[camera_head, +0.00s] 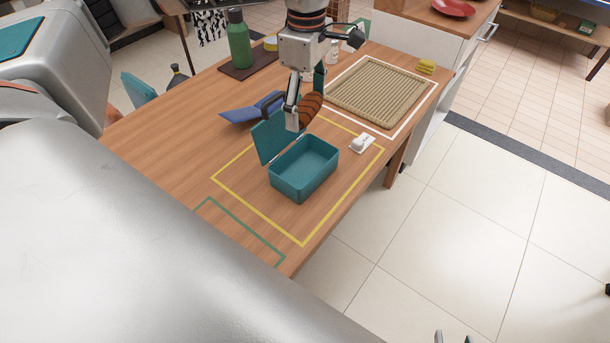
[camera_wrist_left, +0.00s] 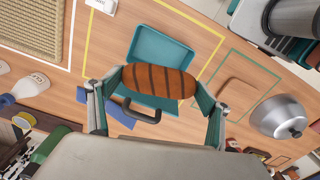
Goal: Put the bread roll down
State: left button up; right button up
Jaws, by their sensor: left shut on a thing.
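The bread roll (camera_head: 311,108) is brown with dark stripes. My left gripper (camera_head: 304,106) is shut on it and holds it in the air. In the left wrist view the roll (camera_wrist_left: 160,82) lies crosswise between the two fingers (camera_wrist_left: 158,88). An open teal box (camera_head: 304,171) stands on the table below and in front, its lid tilted up at the back; its inside looks empty. The box also shows behind the roll in the left wrist view (camera_wrist_left: 160,45). Only two separated fingertips of my right gripper (camera_head: 453,338) show at the bottom edge.
A yellow outline (camera_head: 345,205) surrounds the box on the wooden table. A small white object (camera_head: 362,143) is right of the box. A blue object (camera_head: 240,114) lies behind it. A ribbed beige mat (camera_head: 378,92) and a green bottle (camera_head: 238,40) are further back. The front left is clear.

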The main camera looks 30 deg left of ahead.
aim_at(305, 174)
pick_arm(q)
jog(key=shift+a+f+n, duration=0.1)
jog(key=shift+a+n, duration=0.15)
jog(key=shift+n, duration=0.55)
notch_tip(305, 174, down, 20)
jog(key=shift+r+b, duration=0.1)
jog(key=shift+b, duration=0.75)
jog(key=shift+f, duration=0.25)
jog(key=o, duration=0.8)
jog(key=shift+r, duration=0.1)
notch_tip(305, 174, up, 12)
jog(key=p, duration=0.1)
jog(key=shift+r, duration=0.15)
